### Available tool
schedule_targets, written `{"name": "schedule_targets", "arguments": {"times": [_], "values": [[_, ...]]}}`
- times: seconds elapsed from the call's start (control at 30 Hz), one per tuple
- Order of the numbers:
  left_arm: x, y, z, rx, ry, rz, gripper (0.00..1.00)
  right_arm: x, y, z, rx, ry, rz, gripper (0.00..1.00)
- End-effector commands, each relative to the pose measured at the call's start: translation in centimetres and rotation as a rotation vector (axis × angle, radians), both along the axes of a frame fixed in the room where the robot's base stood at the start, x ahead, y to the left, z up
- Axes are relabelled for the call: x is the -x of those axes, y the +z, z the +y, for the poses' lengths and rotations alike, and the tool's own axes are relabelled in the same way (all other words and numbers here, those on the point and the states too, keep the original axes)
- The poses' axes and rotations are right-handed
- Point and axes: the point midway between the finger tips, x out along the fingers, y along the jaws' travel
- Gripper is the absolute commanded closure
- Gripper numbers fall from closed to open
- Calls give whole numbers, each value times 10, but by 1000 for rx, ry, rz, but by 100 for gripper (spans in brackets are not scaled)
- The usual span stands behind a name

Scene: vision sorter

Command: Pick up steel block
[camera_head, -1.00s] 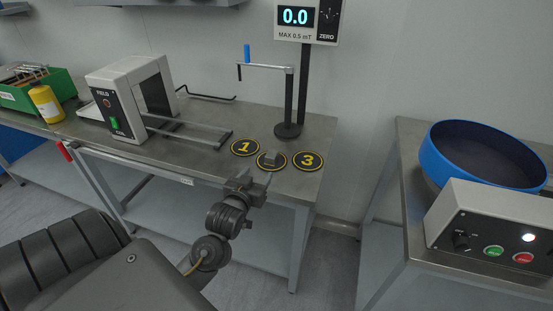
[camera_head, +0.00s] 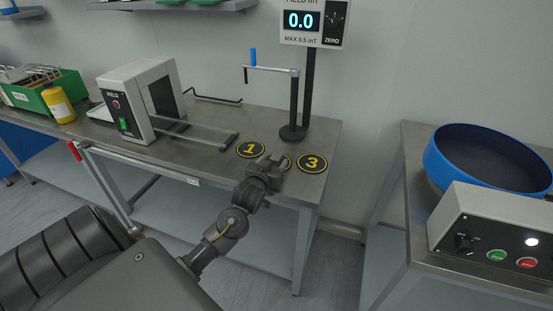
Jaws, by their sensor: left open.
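The small grey steel block on the middle round marker (camera_head: 288,163) is now hidden or nearly so by my left gripper, and I cannot make it out apart from the fingers. My left gripper (camera_head: 274,163) is open over the middle marker, between the discs marked 1 (camera_head: 250,149) and 3 (camera_head: 312,163). I cannot tell if the fingers are around the block or just in front of it. My right gripper is out of view.
A black post with a crank arm (camera_head: 293,133) stands behind the markers, with a 0.0 display (camera_head: 302,20) above. A white coil frame (camera_head: 125,98) with rails is to the left. A blue bowl (camera_head: 440,165) and control box (camera_head: 495,235) stand on the right bench.

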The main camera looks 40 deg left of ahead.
Motion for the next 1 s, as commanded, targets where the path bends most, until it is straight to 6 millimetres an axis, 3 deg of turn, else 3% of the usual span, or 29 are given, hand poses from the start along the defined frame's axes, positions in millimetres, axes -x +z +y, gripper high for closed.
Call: {"name": "schedule_targets", "arguments": {"times": [0.33,0.77,1.0], "values": [[-10,-1,4,-1,-1,0,43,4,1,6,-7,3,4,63],[-10,-1,3,0,-1,1,98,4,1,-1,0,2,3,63],[-10,0,4,-1,0,-2,100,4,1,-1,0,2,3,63]]}}
